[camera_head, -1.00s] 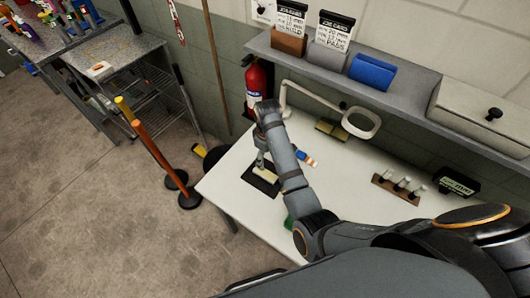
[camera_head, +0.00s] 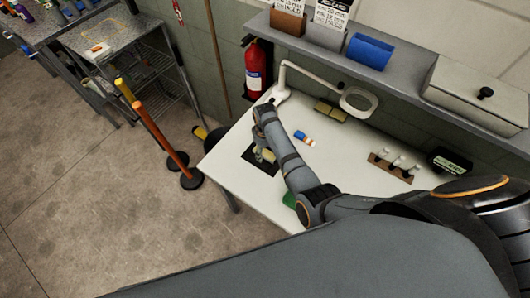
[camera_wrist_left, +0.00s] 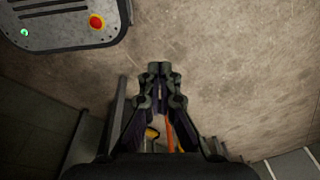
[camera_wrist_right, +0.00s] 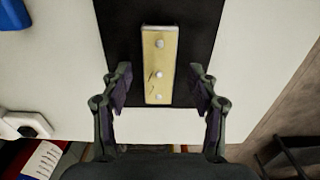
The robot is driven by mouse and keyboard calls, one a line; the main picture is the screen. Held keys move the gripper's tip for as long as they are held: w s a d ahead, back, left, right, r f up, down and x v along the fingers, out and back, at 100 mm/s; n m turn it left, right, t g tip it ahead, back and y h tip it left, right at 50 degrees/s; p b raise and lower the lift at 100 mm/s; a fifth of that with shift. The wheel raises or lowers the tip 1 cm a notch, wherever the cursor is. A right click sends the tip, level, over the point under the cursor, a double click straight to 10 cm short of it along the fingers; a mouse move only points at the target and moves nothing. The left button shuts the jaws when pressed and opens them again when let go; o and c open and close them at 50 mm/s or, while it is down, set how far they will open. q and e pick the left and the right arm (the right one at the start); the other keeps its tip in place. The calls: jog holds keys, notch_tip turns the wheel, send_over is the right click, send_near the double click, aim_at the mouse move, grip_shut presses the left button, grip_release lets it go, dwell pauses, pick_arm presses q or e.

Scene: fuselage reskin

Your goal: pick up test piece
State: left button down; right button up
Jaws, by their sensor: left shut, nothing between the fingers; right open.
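The test piece is a pale yellow strip with a row of three round studs (camera_wrist_right: 158,60). It lies flat on a black mat (camera_wrist_right: 115,25) on the white table. In the head view it is partly hidden by my right arm, and the mat (camera_head: 251,160) shows around it. My right gripper (camera_wrist_right: 160,88) is open, with one finger on each side of the strip's near end and gaps between; contact is not visible. It also shows in the head view (camera_head: 262,155). My left gripper (camera_wrist_left: 160,76) is shut and empty above the bare floor, outside the head view.
A magnifier lamp (camera_head: 359,101), a blue-and-white bottle-like item (camera_head: 304,138) and a wooden rack (camera_head: 395,166) stand on the table. A grey shelf (camera_head: 420,85) runs along the wall behind. Orange (camera_head: 160,135) and yellow posts stand left of the table. Open floor lies at left.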

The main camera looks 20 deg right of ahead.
jog(key=shift+w+f, duration=0.1)
jog(key=shift+f, duration=0.3)
jog(key=c, duration=0.9)
pick_arm(q)
jog(key=shift+s, duration=0.45)
pick_arm(e)
jog(key=shift+r, duration=0.1)
grip_shut()
